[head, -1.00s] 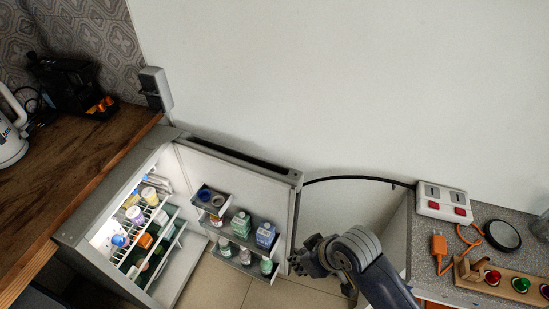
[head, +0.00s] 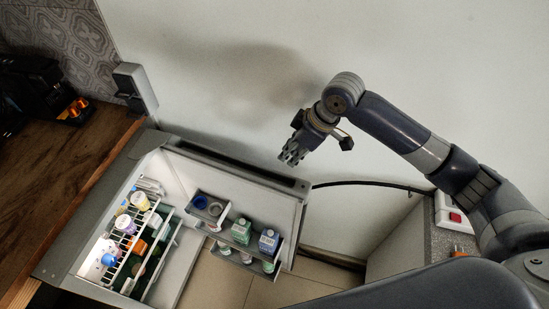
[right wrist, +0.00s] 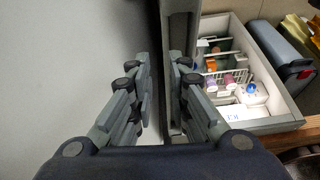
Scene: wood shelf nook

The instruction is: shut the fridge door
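The small fridge (head: 88,242) stands open at the lower left of the head view, with bottles and jars on its wire racks. Its door (head: 284,210) stands wide open to the right, its inner side with bottle shelves showing. My right gripper (head: 291,156) is above and just behind the door's top edge, near the free end, on the wall side. In the right wrist view the fingers (right wrist: 156,92) are apart with nothing held. The door's edge (right wrist: 180,35) runs beyond the right finger; contact cannot be told. My left gripper is not in view.
A black cable (head: 370,184) runs from behind the door to a power strip (head: 453,214) on a grey counter at the right. The pale wall (head: 220,70) is close behind the door.

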